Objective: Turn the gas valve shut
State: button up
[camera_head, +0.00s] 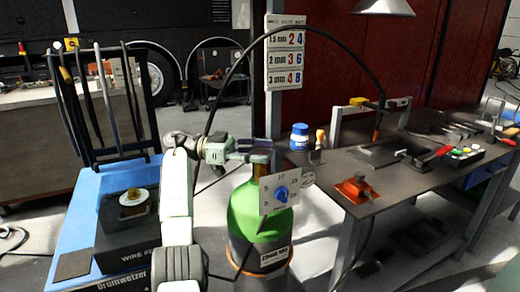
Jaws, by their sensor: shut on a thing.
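A green gas cylinder (254,217) stands upright on the floor in the head view. My gripper (268,151) reaches in from the left at the top of the cylinder, above the plate. It is shut on the gas valve at the cylinder's top. My fingers mostly hide the valve, and its turned position cannot be read.
A blue welding cart (88,203) with a wire feeder box (127,240) stands left. A black hose (345,47) arches above my gripper.

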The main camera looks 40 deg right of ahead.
jog(key=shift+f+m+g+y, duration=0.1)
jog(key=shift+m+g+y, duration=0.2)
jog(key=shift+y, duration=0.1)
jog(key=o, duration=1.2)
jog(key=shift+f+n+t+h+b, duration=0.15)
jog(key=shift+n+t+h+b, duration=0.5)
jog(key=shift+h, duration=0.15)
